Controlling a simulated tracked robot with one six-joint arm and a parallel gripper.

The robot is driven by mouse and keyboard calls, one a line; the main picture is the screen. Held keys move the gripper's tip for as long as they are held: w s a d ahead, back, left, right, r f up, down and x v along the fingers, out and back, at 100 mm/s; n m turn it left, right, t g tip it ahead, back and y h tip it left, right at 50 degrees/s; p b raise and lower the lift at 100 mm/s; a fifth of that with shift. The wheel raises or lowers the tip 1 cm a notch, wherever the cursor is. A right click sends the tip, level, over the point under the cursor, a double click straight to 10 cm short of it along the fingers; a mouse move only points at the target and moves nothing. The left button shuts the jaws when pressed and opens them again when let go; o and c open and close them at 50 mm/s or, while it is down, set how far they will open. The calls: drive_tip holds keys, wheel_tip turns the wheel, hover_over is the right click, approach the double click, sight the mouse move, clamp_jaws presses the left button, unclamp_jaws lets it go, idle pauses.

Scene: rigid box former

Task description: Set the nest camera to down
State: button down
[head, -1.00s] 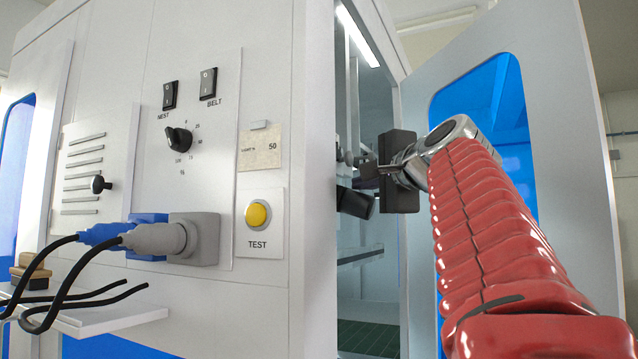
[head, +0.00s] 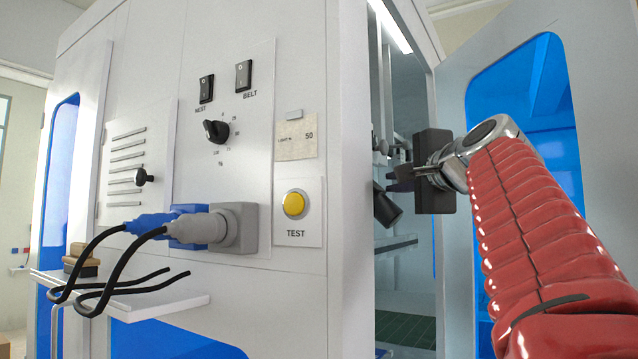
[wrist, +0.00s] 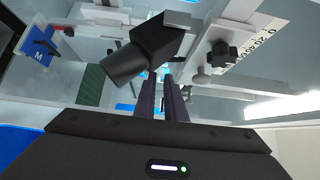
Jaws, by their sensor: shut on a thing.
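The nest camera, a black block with a round barrel, is inside the cabinet. It shows in the wrist view (wrist: 148,50), its barrel slanting down to the left. In the head view the nest camera (head: 386,207) is partly seen through the door opening, tilted, with its upper part hidden near my gripper. My gripper (head: 394,180) reaches in through the opening. In the wrist view the narrow dark fingers of my gripper (wrist: 163,85) are close together and shut on the nest camera, at its lower edge; the exact contact is hard to see.
The open door (head: 600,110) stands right of my arm, and the cabinet's front panel (head: 300,255) is at the left. In the wrist view a black knob (wrist: 221,53) on a pale bar is right of the nest camera, and a blue plate marked M (wrist: 38,48) is left.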

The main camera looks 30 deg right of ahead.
sight(376, 199)
drive_tip(key=shift+w+a+r, duration=0.1)
drive_tip(key=shift+w+a, duration=0.1)
drive_tip(key=shift+a, duration=0.2)
drive_tip(key=shift+w+a+f, duration=0.1)
drive_tip(key=shift+w+f, duration=0.2)
drive_tip(key=shift+w+a+f, duration=0.1)
drive_tip(key=shift+w+a, duration=0.05)
drive_tip(key=shift+w, duration=0.1)
drive_tip(key=shift+w+f, duration=0.15)
drive_tip(key=shift+f, duration=0.3)
